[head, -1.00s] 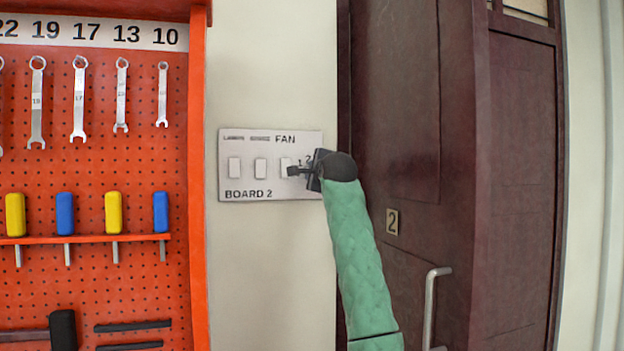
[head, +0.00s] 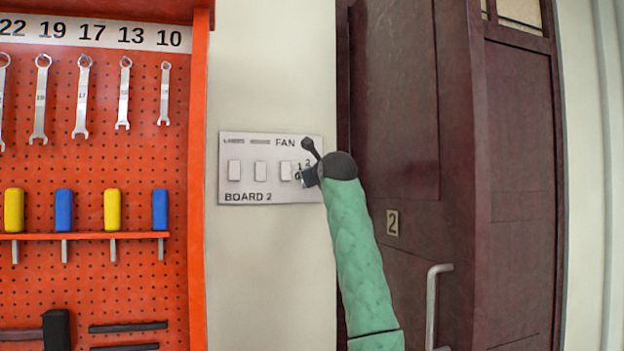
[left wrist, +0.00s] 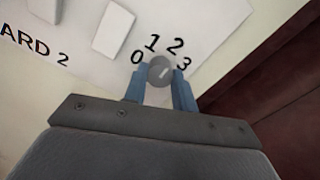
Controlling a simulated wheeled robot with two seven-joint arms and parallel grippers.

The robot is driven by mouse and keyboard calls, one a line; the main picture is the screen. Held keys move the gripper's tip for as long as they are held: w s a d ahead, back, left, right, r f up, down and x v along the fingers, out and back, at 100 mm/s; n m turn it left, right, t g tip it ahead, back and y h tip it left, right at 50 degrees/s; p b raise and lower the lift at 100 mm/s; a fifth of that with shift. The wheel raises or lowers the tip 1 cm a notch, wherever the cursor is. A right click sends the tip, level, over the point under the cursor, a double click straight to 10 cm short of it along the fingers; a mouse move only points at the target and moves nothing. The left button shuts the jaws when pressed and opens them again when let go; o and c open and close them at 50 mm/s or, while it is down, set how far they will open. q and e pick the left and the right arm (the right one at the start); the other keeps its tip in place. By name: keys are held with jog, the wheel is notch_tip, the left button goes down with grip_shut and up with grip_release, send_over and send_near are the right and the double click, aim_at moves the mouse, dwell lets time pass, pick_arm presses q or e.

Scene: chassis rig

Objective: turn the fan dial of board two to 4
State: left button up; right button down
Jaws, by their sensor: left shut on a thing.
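Board two (head: 235,184) is a pale wall panel marked BOARD 2, with three white rocker switches and the word FAN at upper right. In the left wrist view, the fan dial (left wrist: 159,71) is a round grey knob with a short white mark. The mark slants to the upper right, roughly toward the 2 and 3. The printed 0, 1, 2 and 3 show around the dial; no 4 is visible. My left gripper (left wrist: 160,88) is shut on the dial, one blue finger on each side. In the head view my left gripper (head: 308,162) hides the dial.
An orange pegboard (head: 90,270) with wrenches and blue and yellow handled tools stands left of the board. A dark red cabinet (head: 400,100) with a 2 plate and a metal handle (head: 433,305) is close on the right. Bare wall lies below the board.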

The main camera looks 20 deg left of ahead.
pick_arm(q)
jog(key=shift+f+m+b, duration=0.15)
jog(key=shift+m+b, duration=0.65)
jog(key=shift+m, duration=9.2)
pick_arm(e)
notch_tip(320, 180, down, 8)
jog(key=t, duration=0.1)
jog(key=shift+w+a+r, duration=0.25)
jog(key=shift+w, duration=0.2)
jog(key=shift+s+f, duration=0.1)
pick_arm(q)
jog(key=o, duration=1)
jog(key=shift+w, duration=0.1)
pick_arm(e)
jog(key=shift+s+f, duration=0.1)
jog(key=shift+s, duration=0.05)
